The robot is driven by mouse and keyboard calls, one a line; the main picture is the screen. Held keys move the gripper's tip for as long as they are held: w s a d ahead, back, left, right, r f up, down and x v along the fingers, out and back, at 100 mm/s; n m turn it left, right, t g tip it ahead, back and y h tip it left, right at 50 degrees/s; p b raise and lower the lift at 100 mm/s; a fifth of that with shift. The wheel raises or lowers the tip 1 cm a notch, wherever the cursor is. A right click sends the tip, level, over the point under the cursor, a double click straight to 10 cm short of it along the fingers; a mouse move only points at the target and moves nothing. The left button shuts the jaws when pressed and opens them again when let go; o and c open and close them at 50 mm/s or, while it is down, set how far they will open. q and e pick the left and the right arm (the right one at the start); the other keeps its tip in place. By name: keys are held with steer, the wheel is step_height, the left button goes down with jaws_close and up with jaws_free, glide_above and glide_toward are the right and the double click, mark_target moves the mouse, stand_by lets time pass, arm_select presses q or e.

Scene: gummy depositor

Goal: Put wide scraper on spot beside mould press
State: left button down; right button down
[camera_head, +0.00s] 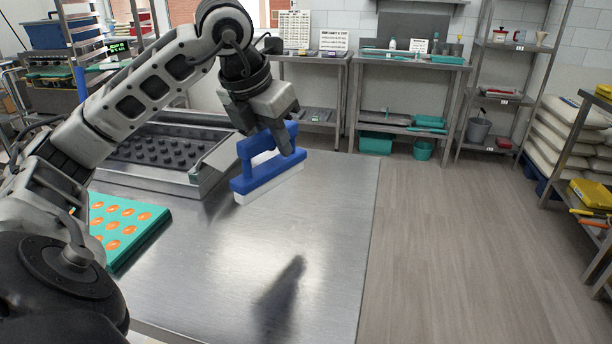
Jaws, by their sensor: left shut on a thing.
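The wide scraper (262,177) has a blue handle frame and a white lower edge. My left gripper (283,140) is shut on the top bar of its handle and holds it above the steel table (230,270). The scraper is tilted, its white edge facing down. The mould press (160,150), a metal frame with rows of dark studs, stands on the table just left of the scraper, partly behind my left arm. No marked spot stands out on the table. My right gripper is not in view.
A teal mould tray (135,246) with orange gummies lies at the table's left. The table's middle and front right are clear. The table's right edge drops to the open floor (460,240). Shelves (410,90) with tools line the back wall, and a rack with sacks (565,140) stands right.

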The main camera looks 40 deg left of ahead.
arm_select(q)
steer(key=w+f+p, duration=0.1)
steer(key=w+f, duration=0.2)
steer(key=w, duration=0.1)
steer(key=w+a+f+p, duration=0.1)
steer(key=w+f, duration=0.3)
steer(key=w+f+p, duration=0.1)
steer(key=w+f, duration=0.2)
steer(key=f, duration=0.1)
steer(key=shift+w+a+f+p, duration=0.1)
steer(key=shift+w+a+p, duration=0.05)
steer(key=shift+w+p, duration=0.2)
steer(key=shift+f, duration=0.35)
steer(key=shift+f, duration=0.15)
steer(key=c, duration=1.3)
jaws_free()
steer(key=v, duration=1.2)
steer(key=shift+a+b, duration=0.1)
steer(key=shift+b, duration=0.25)
steer(key=shift+w, duration=0.1)
